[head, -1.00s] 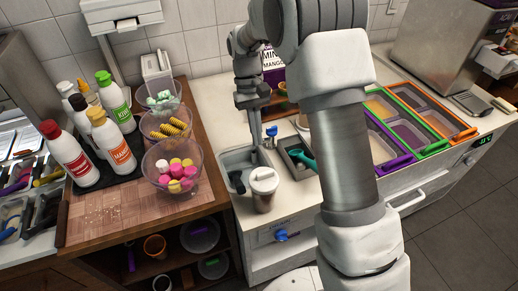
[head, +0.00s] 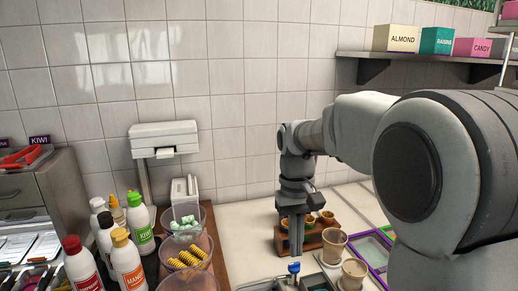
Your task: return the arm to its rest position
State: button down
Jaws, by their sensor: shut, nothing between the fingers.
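My arm reaches in from the right edge of the head view. My gripper (head: 296,240) points down at its far end and looks shut and empty. It hangs over the white counter (head: 255,240), in front of a wooden holder (head: 322,237) with small brown cups. The fingertips are small and dark, so I cannot tell their exact height above the counter. Two beige cups stand to the right of the gripper, one farther back (head: 334,247) and one nearer (head: 354,274).
Sauce bottles (head: 127,262) and clear topping bowls (head: 187,255) stand at the left. A white dispenser (head: 164,139) is by the tiled wall. A shelf (head: 420,58) with labelled boxes (head: 396,38) is at upper right. A purple-rimmed tray (head: 372,252) is partly behind my arm.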

jog(key=s+d+r+m+t, duration=0.1)
jog(key=s+d+r+t, duration=0.1)
jog(key=s, duration=0.7)
jog(key=s+d+r+t, duration=0.2)
jog(key=s+t, duration=0.3)
jog(key=s, duration=0.5)
jog(key=shift+d+m, duration=0.4)
jog(key=shift+d, duration=0.5)
